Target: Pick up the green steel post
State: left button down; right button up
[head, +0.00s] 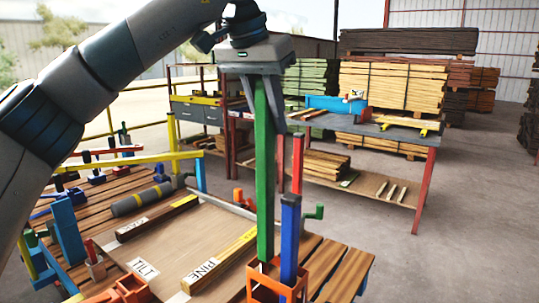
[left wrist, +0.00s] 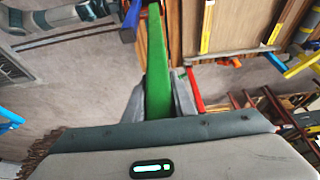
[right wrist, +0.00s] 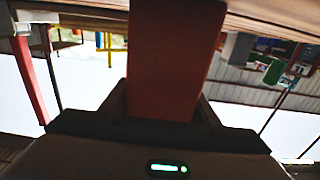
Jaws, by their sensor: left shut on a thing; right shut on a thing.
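The green steel post (head: 264,180) stands upright in the head view. My left gripper (head: 263,105) is shut around its upper end from above. The left wrist view shows the green post (left wrist: 158,60) running away between the fingers (left wrist: 158,100). The post's lower end meets the orange holder (head: 262,285) at the bench edge; whether it sits inside is hard to tell. My right gripper (right wrist: 163,105) is shut on a broad orange-brown piece (right wrist: 170,60). I cannot tell which object this piece belongs to. My right arm does not show in the head view.
A blue post (head: 290,240) stands in the orange holder, beside the green one. The slatted bench (head: 345,270) carries a board (head: 200,255) with "PINE" and "TILT" labels. A grey table (head: 400,133) and lumber stacks (head: 395,85) stand behind. Floor at right is clear.

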pick_arm(q)
jog(key=shift+r, duration=2.8)
pick_arm(e)
jog(key=o, duration=1.3)
jog(key=v, duration=1.2)
jog(key=shift+f, duration=0.1)
